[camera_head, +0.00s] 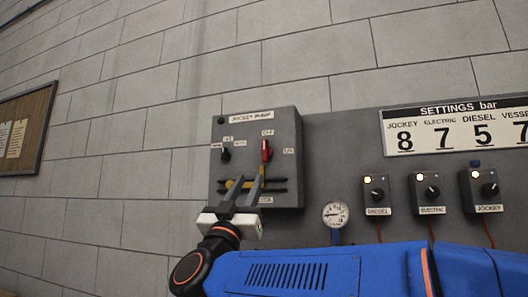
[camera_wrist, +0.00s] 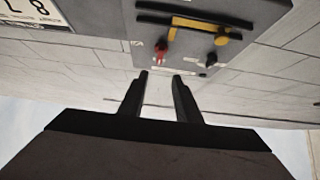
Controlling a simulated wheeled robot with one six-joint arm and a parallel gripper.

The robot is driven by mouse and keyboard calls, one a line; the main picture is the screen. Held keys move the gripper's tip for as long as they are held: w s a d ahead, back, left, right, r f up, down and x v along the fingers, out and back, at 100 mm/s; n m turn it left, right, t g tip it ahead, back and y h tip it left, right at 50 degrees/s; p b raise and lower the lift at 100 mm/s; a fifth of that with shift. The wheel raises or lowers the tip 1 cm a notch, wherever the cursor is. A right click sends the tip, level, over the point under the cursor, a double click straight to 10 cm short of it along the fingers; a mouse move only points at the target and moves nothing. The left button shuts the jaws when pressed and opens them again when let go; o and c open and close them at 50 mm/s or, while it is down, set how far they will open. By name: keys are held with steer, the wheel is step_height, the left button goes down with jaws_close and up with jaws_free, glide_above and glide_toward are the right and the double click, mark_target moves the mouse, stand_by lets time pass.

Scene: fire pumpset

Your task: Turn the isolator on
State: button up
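The isolator is a red handle (camera_head: 266,150) on the right side of the grey JOCKEY PUMP box (camera_head: 285,120). It stands about upright, with an OFF label above it and another small label to its right. My gripper (camera_head: 248,177) is in front of the lower part of the box, just below the red handle. Its two fingers are apart with nothing between them. In the upside-down wrist view the red handle (camera_wrist: 161,50) lies beyond the open fingertips (camera_wrist: 160,75), apart from them as far as I can tell.
A black selector knob (camera_head: 226,154) sits left of the handle. A yellow bar (camera_wrist: 195,24) with dark rails crosses the lower box, partly hidden by my fingers. A pressure gauge (camera_head: 335,214) and DIESEL, ELECTRIC and JOCKEY switch boxes (camera_head: 376,195) are to the right.

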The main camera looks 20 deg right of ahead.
mark_target(263, 149)
steer(key=x, duration=1.6)
steer(key=shift+r, duration=0.15)
steer(key=shift+c, duration=0.5)
jaws_close()
